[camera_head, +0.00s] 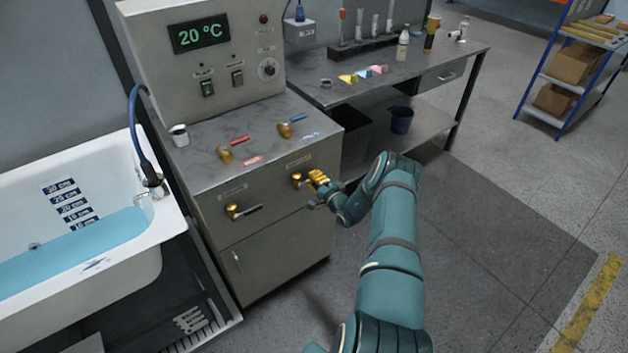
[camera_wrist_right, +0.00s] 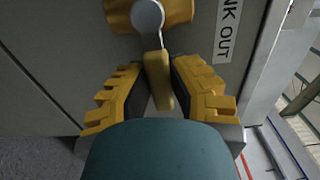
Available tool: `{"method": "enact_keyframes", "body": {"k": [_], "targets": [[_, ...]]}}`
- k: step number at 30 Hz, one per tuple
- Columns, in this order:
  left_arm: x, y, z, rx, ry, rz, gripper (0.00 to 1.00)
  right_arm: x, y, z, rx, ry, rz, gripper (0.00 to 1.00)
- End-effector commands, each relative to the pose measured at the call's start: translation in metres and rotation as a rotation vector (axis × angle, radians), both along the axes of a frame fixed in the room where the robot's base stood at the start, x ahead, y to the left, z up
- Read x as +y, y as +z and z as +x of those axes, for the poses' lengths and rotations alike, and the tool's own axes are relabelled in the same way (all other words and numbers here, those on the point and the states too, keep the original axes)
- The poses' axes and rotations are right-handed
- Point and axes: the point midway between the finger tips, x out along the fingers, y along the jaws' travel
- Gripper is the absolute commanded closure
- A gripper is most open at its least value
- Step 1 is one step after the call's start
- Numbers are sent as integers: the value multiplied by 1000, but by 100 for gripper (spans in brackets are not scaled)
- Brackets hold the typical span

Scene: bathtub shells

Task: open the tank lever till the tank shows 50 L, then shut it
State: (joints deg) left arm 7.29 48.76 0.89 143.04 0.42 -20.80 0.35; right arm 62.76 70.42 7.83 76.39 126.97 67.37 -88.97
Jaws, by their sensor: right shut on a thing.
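The tank lever is a brass valve (camera_head: 297,180) on the right part of the grey cabinet's front. In the right wrist view its yellow handle (camera_wrist_right: 158,80) hangs down from a round grey hub, beside a label of which "NK OUT" shows. My right gripper (camera_head: 317,180), with yellow fingers, is shut on this handle; in the wrist view the fingers (camera_wrist_right: 155,70) stand on both sides of it. The display (camera_head: 201,36) on the panel reads 20 °C. No litre reading is visible. My left gripper is not in view.
Another brass valve (camera_head: 233,211) with a grey handle is left on the same front. A bathtub (camera_head: 150,262) with blue water stands left. A workbench (camera_head: 430,65) stands behind.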

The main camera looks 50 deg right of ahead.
Motion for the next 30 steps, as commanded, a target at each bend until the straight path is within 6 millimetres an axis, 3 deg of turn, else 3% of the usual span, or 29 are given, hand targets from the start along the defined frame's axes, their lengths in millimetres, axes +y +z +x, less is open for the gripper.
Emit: {"method": "enact_keyframes", "body": {"k": [11,12,14,15,25,30], "targets": [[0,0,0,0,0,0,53,-2,5,2,-6,-1,-12,100],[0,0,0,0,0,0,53,-2,5,2,-7,-1,-12,76],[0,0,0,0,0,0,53,-2,5,2,-7,0,-11,54],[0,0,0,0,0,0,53,-1,4,2,-6,0,-11,50],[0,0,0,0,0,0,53,0,2,-2,-1,0,-6,50],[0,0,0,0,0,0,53,3,2,-20,1,-1,-7,50]]}}
